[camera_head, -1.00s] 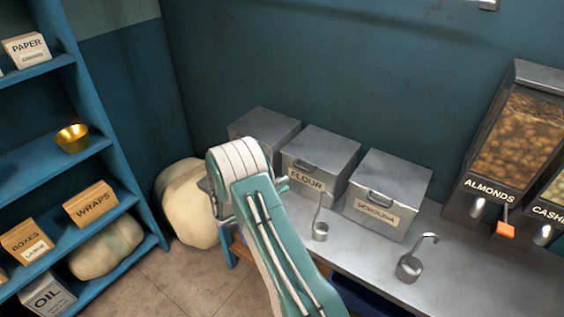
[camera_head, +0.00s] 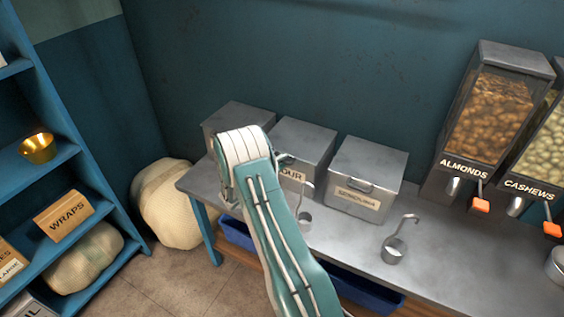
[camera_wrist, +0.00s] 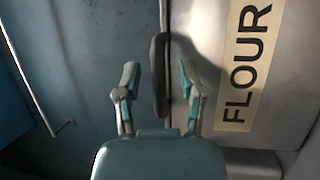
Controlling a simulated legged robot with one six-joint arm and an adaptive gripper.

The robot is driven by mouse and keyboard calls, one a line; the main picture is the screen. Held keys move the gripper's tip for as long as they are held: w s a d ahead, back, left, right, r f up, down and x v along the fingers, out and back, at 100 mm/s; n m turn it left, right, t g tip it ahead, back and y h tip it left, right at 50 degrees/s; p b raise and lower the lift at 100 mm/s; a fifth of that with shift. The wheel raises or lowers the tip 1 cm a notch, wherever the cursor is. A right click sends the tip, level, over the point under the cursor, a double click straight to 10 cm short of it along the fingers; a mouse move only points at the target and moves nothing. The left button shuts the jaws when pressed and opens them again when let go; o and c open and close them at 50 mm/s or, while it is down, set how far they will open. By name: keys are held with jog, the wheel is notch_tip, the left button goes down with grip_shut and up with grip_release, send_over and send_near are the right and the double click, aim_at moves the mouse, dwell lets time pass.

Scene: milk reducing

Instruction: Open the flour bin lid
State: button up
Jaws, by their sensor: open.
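The flour bin (camera_head: 312,137) is a grey metal box with a flat, shut lid, in the middle of the head view. My arm hides part of its front and label. In the wrist view its FLOUR label (camera_wrist: 248,65) appears turned sideways on the right. A dark handle (camera_wrist: 160,75) stands out by the lid's edge. My gripper (camera_wrist: 159,78) is open, with one finger on each side of this handle in the picture. I cannot tell whether either finger touches it. In the head view only a bit of the gripper (camera_head: 284,158) shows beside my arm.
The semolina bin (camera_head: 368,165) stands right of the flour bin, another grey bin (camera_head: 238,115) left. Ladles stand on the counter (camera_head: 445,265) in front. Almond (camera_head: 492,105) and cashew dispensers are at right. A blue shelf (camera_head: 75,215) and pale sack (camera_head: 170,205) are at left.

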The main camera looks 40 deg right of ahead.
jog(key=shift+d, duration=0.25)
grip_shut()
jog(key=shift+r, duration=0.1)
